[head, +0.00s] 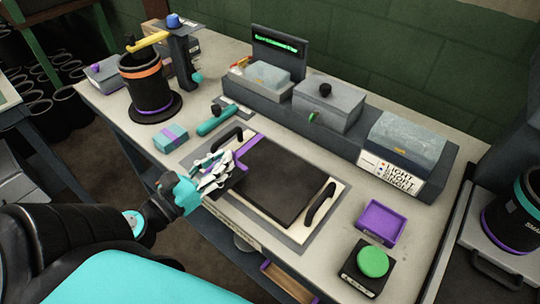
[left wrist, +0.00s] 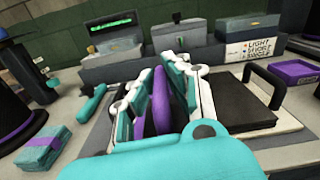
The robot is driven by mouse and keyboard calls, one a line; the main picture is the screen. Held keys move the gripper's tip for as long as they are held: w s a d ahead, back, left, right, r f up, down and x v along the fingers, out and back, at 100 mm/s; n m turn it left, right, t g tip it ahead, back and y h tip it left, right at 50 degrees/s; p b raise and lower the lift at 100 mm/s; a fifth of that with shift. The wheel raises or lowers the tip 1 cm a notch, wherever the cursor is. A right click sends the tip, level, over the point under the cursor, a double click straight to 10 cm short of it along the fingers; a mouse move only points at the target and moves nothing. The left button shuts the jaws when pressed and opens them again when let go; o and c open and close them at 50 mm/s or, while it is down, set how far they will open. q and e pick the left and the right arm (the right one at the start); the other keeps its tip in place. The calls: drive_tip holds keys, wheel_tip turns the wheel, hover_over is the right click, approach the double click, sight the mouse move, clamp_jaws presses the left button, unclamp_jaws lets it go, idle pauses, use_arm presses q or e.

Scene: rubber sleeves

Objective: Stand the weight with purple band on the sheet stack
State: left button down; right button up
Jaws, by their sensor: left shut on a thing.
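My left gripper (head: 218,170) is shut on a dark thing with a purple part, which I take to be the weight with purple band (left wrist: 161,103). The fingers hide most of it, so its full shape and tilt are unclear. In the head view the gripper is at the left edge of the dark, flat sheet stack (head: 280,186), where purple also shows. The stack also shows to the right of the fingers in the left wrist view (left wrist: 240,104). I cannot tell whether the held thing touches the stack. My right gripper is not in view.
The stack lies on a pale board with black handles (head: 319,203). A teal block with a purple band (head: 170,138) and a teal-handled tool (head: 216,120) lie left of it. A purple tray (head: 381,222) and green button (head: 372,262) are right. Grey bins (head: 327,106) line the back.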

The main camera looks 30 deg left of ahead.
use_arm(q)
drive_tip(key=w+d+p, duration=0.1)
drive_tip(key=w, duration=0.2)
drive_tip(key=w+d+p, duration=0.2)
drive_tip(key=w, duration=0.2)
drive_tip(key=w+d+f+p, duration=0.1)
drive_tip(key=w+d, duration=0.1)
drive_tip(key=w, duration=0.2)
drive_tip(key=shift+w+d+p, duration=0.1)
drive_tip(key=shift+d+p, duration=0.15)
drive_tip(key=shift+p, duration=0.1)
wheel_tip(320, 180, down, 3)
drive_tip(key=shift+f+b, duration=0.1)
drive_tip(key=shift+b, duration=0.85)
drive_tip(key=shift+f, duration=0.1)
drive_tip(key=shift+f, duration=0.1)
drive_tip(key=c, duration=1.3)
unclamp_jaws()
drive_tip(key=shift+f, duration=0.1)
drive_tip(key=shift+c, duration=0.2)
